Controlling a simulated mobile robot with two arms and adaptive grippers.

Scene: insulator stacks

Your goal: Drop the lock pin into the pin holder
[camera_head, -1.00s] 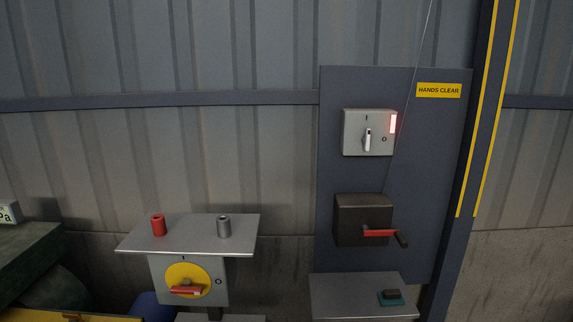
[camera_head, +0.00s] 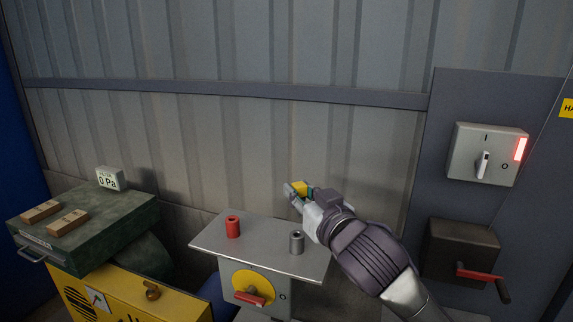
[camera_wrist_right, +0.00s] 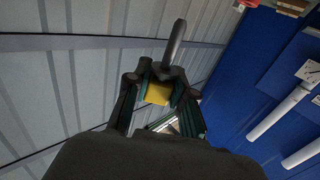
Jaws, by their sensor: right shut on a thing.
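My right gripper (camera_head: 304,193) is shut on the lock pin (camera_head: 300,187), above the back of a small metal shelf. In the right wrist view, the pin's grey shaft (camera_wrist_right: 175,42) sticks out beyond the fingertips. Its yellow head (camera_wrist_right: 158,93) is between the fingers of the gripper (camera_wrist_right: 158,86). A red hollow cylinder (camera_head: 233,227) and a grey hollow cylinder (camera_head: 297,242) stand upright on the shelf, with open tops. I cannot tell which is the pin holder. The pin is apart from both. My left gripper is not in view.
The shelf (camera_head: 262,238) sits over a box with a yellow dial (camera_head: 254,286) and red handle. A green case (camera_head: 130,208) with wooden blocks and a gauge stands left. A switch box (camera_head: 487,154) with a lit red lamp and a dark crank box (camera_head: 461,252) are right.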

